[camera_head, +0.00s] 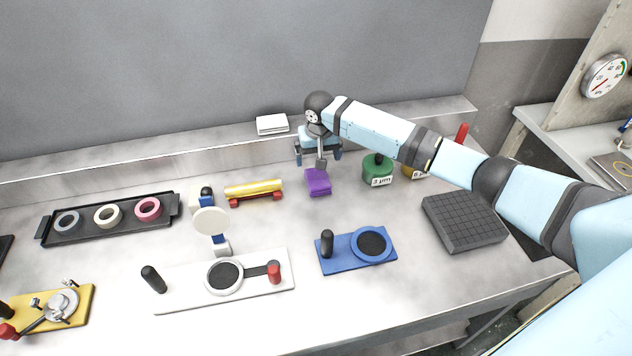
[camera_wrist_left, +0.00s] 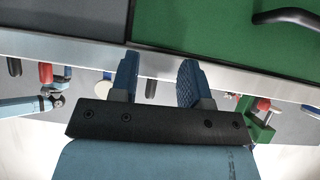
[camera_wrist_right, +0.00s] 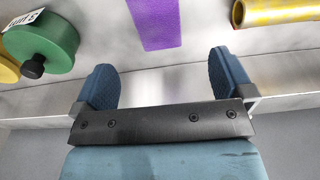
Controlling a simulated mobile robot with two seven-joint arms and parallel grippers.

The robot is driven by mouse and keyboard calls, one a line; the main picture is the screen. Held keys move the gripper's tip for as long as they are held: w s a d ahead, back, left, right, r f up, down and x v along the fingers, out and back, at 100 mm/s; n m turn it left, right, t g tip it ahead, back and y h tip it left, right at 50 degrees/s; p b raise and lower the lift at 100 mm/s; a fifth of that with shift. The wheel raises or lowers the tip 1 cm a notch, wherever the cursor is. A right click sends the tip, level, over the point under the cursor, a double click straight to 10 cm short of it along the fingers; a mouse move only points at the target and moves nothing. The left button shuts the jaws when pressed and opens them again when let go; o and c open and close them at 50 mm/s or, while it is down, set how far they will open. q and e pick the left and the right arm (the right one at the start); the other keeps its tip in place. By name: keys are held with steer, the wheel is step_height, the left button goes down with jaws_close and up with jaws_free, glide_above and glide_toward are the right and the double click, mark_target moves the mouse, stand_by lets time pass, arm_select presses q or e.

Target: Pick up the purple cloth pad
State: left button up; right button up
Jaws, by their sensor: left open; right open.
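The purple cloth pad (camera_head: 318,182) lies on the bench towards the back, right of the yellow cylinder. In the right wrist view the pad (camera_wrist_right: 157,22) shows at the top, beyond and roughly between the finger lines. My right gripper (camera_head: 318,160) is open and empty, just behind the pad in the head view. Its two blue fingers are spread apart in the right wrist view (camera_wrist_right: 165,78), with bare bench between them. My left gripper (camera_wrist_left: 158,75) is open and empty in its wrist view; it is out of the head view.
A green round weight (camera_head: 377,171) stands right of the pad; a yellow cylinder on red supports (camera_head: 254,190) lies left. A blue plate (camera_head: 335,265) with a dark disc is in front. A white block (camera_head: 272,124) sits on the back ledge. Bare bench surrounds the pad.

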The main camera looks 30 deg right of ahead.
mark_target(317, 177)
steer(key=f, duration=0.6)
steer(key=w+f, duration=0.1)
steer(key=f, duration=0.3)
steer(key=shift+w+d, duration=0.1)
steer(key=shift+d, duration=0.15)
steer(key=shift+r, duration=0.1)
steer(key=c, duration=1)
